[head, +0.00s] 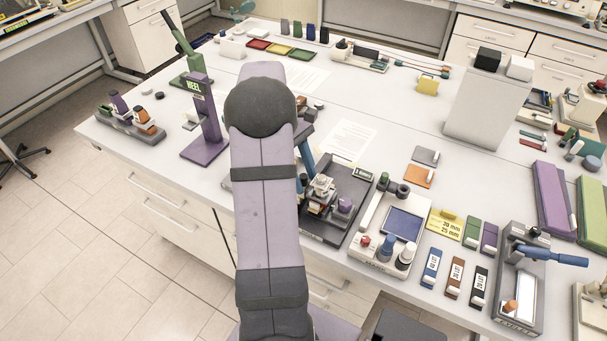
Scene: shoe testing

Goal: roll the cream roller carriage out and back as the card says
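A cream piece, which looks like the roller carriage (321,188), sits on the left part of a dark tray-like rig (359,190) right of my arm. It is small and partly crowded by dark parts, so its rollers are not clear. My arm rises through the middle of the head view and bends down behind itself towards this rig. My gripper's fingers cannot be made out, and whether they touch the cream piece cannot be told. A yellow card (446,226) reading "20 mm" and "25 mm" stands right of a cream device with a blue screen.
The cream device (374,247) with knobs stands just right of the rig. Labelled blocks (455,278) and a blue-handled device (519,283) lie further right. A purple HEEL stand (204,125) is left of my arm. A white pedestal (484,108) stands at the back right.

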